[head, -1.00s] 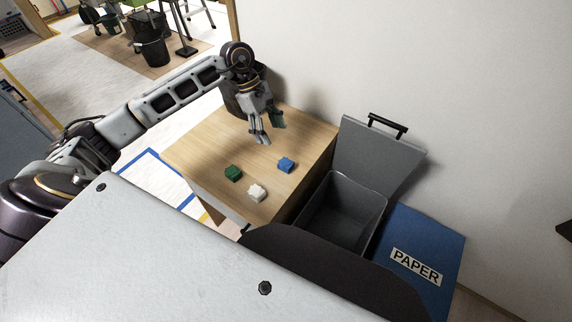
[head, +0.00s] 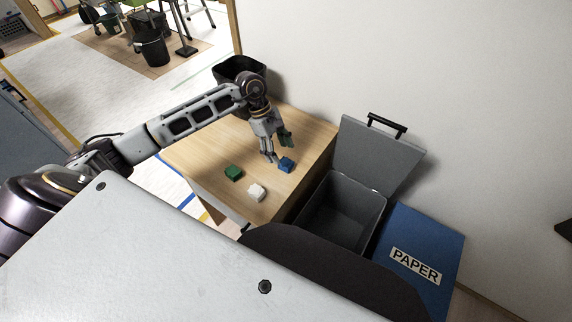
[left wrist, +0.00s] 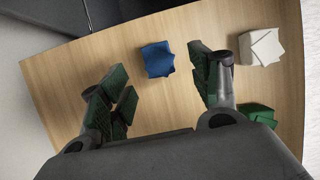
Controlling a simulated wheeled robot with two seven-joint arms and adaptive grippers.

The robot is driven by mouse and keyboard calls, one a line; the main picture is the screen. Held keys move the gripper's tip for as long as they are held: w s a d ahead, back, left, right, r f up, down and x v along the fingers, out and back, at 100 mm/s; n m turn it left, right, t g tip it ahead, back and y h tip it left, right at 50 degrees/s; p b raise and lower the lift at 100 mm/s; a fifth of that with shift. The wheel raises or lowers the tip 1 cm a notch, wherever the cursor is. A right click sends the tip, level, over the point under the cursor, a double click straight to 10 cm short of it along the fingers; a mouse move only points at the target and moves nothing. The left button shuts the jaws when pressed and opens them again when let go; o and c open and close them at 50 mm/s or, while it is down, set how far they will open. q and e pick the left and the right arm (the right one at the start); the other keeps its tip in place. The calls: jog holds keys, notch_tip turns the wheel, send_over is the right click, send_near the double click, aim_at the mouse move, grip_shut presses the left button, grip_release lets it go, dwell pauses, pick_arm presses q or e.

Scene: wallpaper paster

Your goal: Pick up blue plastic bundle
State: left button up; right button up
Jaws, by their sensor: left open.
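The blue plastic bundle (head: 286,165) lies on the wooden table, toward its right side. My left gripper (head: 279,150) is open and empty just above and behind it, fingers pointing down. In the left wrist view the blue bundle (left wrist: 157,59) shows beyond and between the two open fingers (left wrist: 158,85), nearer the right one and apart from both. My right gripper is not in view.
A green bundle (head: 234,173) and a white bundle (head: 256,192) lie on the table (head: 220,150) to the left. An open grey bin (head: 343,212) stands to the right, beside a blue PAPER bin (head: 420,250). A black bin (head: 228,68) stands behind the table.

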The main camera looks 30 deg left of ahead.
aim_at(285, 162)
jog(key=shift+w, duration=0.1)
pick_arm(q)
jog(key=shift+x, duration=0.9)
jog(key=x, duration=0.2)
jog(key=shift+w+d+f, duration=0.1)
jog(key=shift+d+f, duration=0.25)
jog(key=shift+f, duration=0.3)
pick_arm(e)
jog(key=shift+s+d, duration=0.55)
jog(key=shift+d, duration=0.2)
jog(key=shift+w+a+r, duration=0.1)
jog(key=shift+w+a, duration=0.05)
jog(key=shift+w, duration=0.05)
pick_arm(q)
jog(key=c, duration=0.8)
jog(key=shift+c, duration=0.3)
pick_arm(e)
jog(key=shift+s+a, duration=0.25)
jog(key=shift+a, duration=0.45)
